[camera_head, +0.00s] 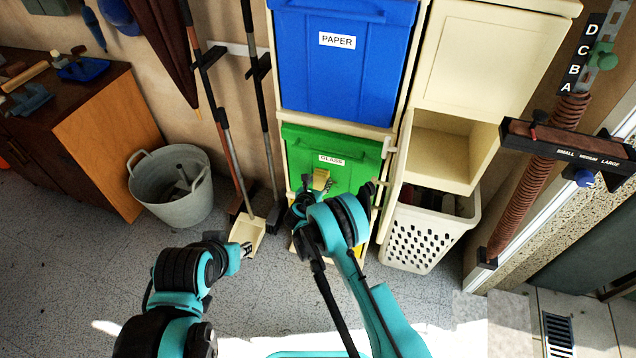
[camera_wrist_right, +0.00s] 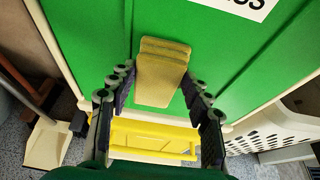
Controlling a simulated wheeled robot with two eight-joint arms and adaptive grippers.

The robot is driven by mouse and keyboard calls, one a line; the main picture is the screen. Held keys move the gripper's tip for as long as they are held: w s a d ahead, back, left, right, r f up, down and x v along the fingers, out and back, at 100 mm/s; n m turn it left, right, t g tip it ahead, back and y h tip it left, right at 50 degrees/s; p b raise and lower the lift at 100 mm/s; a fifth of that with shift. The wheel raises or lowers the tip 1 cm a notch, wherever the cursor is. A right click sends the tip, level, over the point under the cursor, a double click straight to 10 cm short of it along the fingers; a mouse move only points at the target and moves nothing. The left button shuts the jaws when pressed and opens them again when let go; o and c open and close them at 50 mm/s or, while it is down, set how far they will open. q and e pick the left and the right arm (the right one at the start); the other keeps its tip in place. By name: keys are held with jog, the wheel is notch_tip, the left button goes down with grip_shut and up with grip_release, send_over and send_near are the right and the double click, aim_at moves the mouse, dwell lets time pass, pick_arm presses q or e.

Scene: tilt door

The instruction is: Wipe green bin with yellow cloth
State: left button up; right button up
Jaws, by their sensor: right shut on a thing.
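The green bin (camera_head: 355,175), labelled GLASS, is the front panel below the blue bin; its green face also fills much of the right wrist view (camera_wrist_right: 90,50). The yellow cloth (camera_wrist_right: 163,72) is a small folded pad held up against or very close to the green face, below the label; it also shows in the head view (camera_head: 320,179). My right gripper (camera_wrist_right: 160,88) is shut on the cloth, with one finger on each side of it. My left gripper (camera_head: 244,250) is low at the left, in front of the dustpan; its jaw opening is unclear.
The blue PAPER bin (camera_head: 345,75) is above the green one, and a yellow bin (camera_wrist_right: 152,138) is below. A white perforated basket (camera_head: 428,235) stands right of the bins. A grey bucket (camera_head: 172,190) and a dustpan (camera_head: 246,228) stand left. Floor at the left front is clear.

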jog(key=shift+s+d, duration=0.4)
jog(key=shift+d, duration=0.7)
jog(key=shift+s+d, duration=0.35)
jog(key=shift+d, duration=0.8)
jog(key=shift+s+d, duration=0.4)
jog(key=shift+d, duration=0.7)
jog(key=shift+w+a+r, duration=0.1)
jog(key=shift+w+a, duration=0.15)
jog(key=shift+a, duration=0.35)
jog(key=shift+w+a+f, duration=0.1)
jog(key=shift+w+a, duration=0.15)
jog(key=shift+a, duration=0.35)
jog(key=shift+w+a+r, duration=0.1)
jog(key=shift+w+a, duration=0.15)
jog(key=shift+a, duration=0.35)
jog(key=shift+w+a, duration=0.25)
jog(key=shift+a, duration=0.6)
jog(key=shift+w+a, duration=0.25)
jog(key=shift+a, duration=0.6)
jog(key=s+a, duration=0.1)
jog(key=s, duration=0.4)
jog(key=shift+s+a, duration=0.35)
jog(key=shift+s, duration=0.05)
jog(key=s, duration=0.1)
jog(key=s+a, duration=0.1)
jog(key=s, duration=0.1)
